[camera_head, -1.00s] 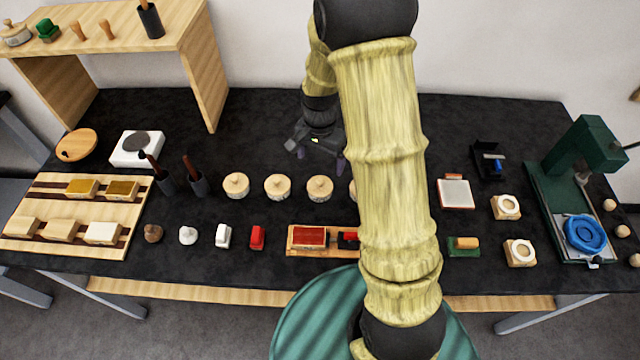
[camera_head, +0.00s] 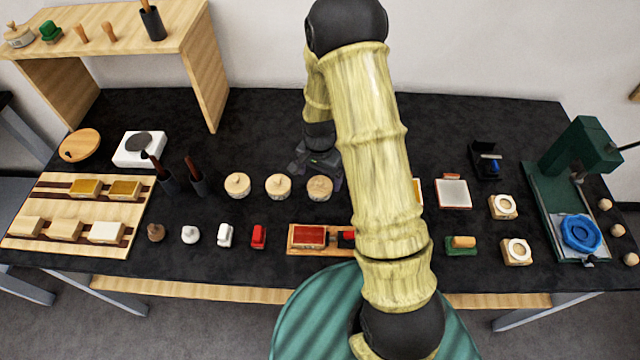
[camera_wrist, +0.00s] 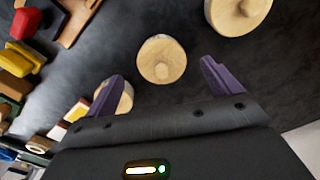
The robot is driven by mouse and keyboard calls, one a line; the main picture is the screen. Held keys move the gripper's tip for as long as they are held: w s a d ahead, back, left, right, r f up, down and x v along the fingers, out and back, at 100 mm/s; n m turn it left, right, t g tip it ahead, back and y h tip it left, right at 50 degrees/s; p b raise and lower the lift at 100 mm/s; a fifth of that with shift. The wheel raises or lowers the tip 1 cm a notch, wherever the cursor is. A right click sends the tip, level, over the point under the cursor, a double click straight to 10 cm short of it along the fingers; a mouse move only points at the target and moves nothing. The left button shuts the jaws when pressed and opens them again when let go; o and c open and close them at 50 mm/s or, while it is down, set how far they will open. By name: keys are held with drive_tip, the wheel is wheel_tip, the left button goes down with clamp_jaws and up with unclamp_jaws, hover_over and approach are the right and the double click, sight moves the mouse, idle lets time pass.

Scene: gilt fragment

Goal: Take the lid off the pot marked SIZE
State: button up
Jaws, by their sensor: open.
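Three round pots with pale wooden knobbed lids stand in a row: a left pot (camera_head: 237,187), a middle pot (camera_head: 278,188) and a right pot (camera_head: 319,190). Their markings are too small to read, so I cannot tell which says SIZE. My gripper (camera_head: 316,166) is just behind the right pot, above the table, open and empty. In the wrist view, one round lid (camera_wrist: 161,60) lies ahead, between the lines of my spread fingers (camera_wrist: 163,84). Another lid (camera_wrist: 240,12) is at the upper right, and a third (camera_wrist: 118,98) is partly hidden by the left finger.
Brushes in dark cups (camera_head: 198,183) stand left of the pots. Small stamps (camera_head: 225,235) and a red pad (camera_head: 309,237) lie in front. A green press (camera_head: 582,160) stands at the right. My arm hides part of the table right of the pots.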

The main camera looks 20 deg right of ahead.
sight(319, 182)
drive_tip(key=shift+w+f+p, duration=0.1)
drive_tip(key=shift+f+p, duration=0.3)
drive_tip(key=shift+f, duration=1.3)
drive_tip(key=c, duration=1.1)
drive_tip(key=shift+o, duration=0.2)
wheel_tip(319, 182, up, 10)
drive_tip(key=shift+r+b, duration=0.1)
drive_tip(key=shift+b, duration=1)
